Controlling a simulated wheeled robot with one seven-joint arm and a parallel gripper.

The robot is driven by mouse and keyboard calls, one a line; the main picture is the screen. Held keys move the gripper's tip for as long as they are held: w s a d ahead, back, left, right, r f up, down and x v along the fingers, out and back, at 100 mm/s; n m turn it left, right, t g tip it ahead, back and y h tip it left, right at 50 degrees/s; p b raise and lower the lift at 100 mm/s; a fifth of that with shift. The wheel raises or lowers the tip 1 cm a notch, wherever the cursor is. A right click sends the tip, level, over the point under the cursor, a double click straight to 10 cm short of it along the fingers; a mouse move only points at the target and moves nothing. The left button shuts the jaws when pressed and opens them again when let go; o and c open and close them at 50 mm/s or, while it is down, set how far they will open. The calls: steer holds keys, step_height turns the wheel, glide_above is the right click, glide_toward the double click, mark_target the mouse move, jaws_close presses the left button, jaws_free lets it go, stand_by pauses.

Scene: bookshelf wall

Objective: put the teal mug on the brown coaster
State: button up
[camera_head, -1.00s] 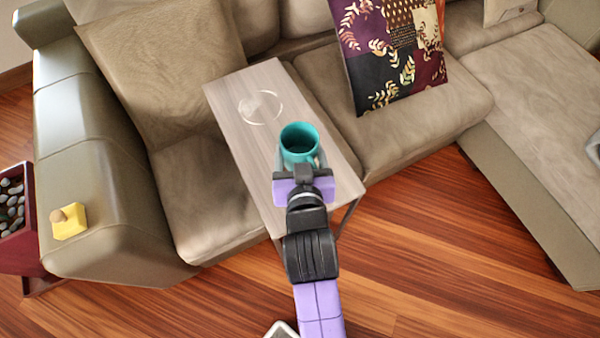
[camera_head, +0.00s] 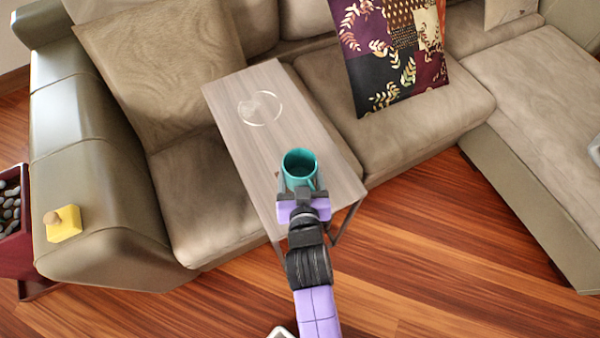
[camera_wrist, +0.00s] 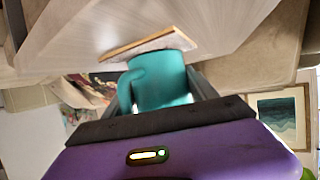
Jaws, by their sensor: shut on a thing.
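The teal mug (camera_head: 300,164) is upright between the fingers of my gripper (camera_head: 301,188), over the near end of the narrow side table. In the wrist view the teal mug (camera_wrist: 160,82) fills the space between the dark fingers, its handle at left. A brown edge, which looks like the coaster (camera_wrist: 138,44), shows just beyond the mug against the table surface. In the head view only a small brown bit of the coaster (camera_head: 277,174) shows left of the mug; the rest is hidden. I cannot tell whether the mug touches the coaster.
The side table (camera_head: 242,92) has a pale ring-shaped marking (camera_head: 260,108) toward its far end and is otherwise clear. A beige sofa (camera_head: 195,200) surrounds it, with a patterned cushion (camera_head: 390,55) behind. A yellow block (camera_head: 63,225) sits on the left armrest.

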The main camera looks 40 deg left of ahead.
steer(key=o, duration=1.7)
steer(key=shift+f, duration=0.15)
steer(key=shift+o, duration=0.2)
steer(key=shift+r, duration=0.25)
steer(key=p+v, duration=0.1)
steer(key=v, duration=1.1)
steer(key=s+d+r+m+t+h, duration=0.1)
steer(key=s+d+m+t+h, duration=0.1)
steer(key=d, duration=0.9)
steer(key=s+d+r+m+t+h, duration=0.1)
steer(key=s+d+m+h, duration=0.15)
steer(key=d, duration=0.85)
steer(key=s+d+r+m+t+h, duration=0.2)
steer(key=s+d+r+m+h, duration=0.2)
steer(key=s+d+r, duration=0.6)
steer(key=d+h, duration=0.1)
steer(key=d, duration=0.1)
steer(key=shift+d, duration=0.3)
